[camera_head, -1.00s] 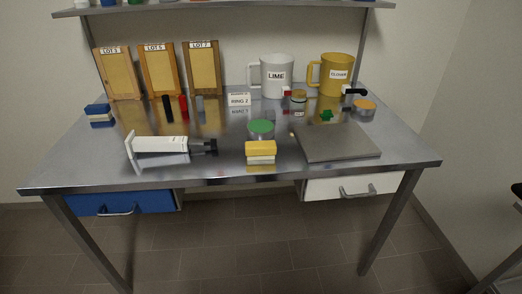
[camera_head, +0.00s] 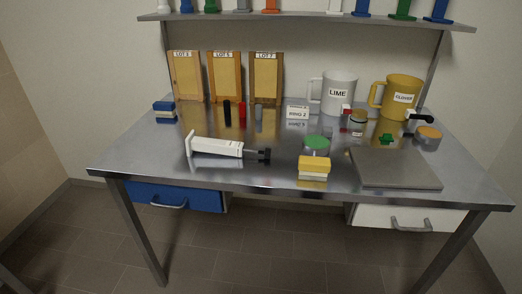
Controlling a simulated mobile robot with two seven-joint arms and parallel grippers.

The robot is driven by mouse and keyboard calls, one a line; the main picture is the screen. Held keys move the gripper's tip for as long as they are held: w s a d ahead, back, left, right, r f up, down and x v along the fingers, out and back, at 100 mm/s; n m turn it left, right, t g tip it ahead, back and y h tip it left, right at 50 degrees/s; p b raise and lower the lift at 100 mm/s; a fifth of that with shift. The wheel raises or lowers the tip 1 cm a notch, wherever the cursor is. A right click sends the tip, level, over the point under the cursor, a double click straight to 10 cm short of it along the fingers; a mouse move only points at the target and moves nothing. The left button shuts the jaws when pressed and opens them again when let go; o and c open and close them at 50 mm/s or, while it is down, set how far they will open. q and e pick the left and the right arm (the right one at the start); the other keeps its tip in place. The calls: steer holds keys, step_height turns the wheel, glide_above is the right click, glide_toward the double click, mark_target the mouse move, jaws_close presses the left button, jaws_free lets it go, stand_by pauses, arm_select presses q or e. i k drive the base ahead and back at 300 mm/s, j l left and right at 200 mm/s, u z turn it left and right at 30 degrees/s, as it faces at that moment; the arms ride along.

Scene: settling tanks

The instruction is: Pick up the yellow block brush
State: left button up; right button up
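The yellow block brush (camera_head: 314,164) stands near the front edge of the steel table (camera_head: 130,163), right of the middle. It has a yellow top block over a pale lower part. A blue block brush (camera_head: 164,107) of similar shape stands at the table's back left. Neither of my grippers shows in the view.
A green-topped round tin (camera_head: 317,143) stands just behind the yellow brush. A white syringe-like tool (camera_head: 216,147) lies to its left, and a grey flat plate (camera_head: 396,168) to its right. Mugs, three framed boards (camera_head: 226,76) and a shelf (camera_head: 300,19) stand behind.

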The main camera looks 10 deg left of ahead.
mark_target(314, 166)
steer(key=i+l+u, duration=0.15)
steer(key=l+u, duration=0.25)
steer(key=l, duration=0.25)
steer(key=l+u, duration=0.35)
steer(key=l, duration=0.3)
steer(key=i, duration=0.05)
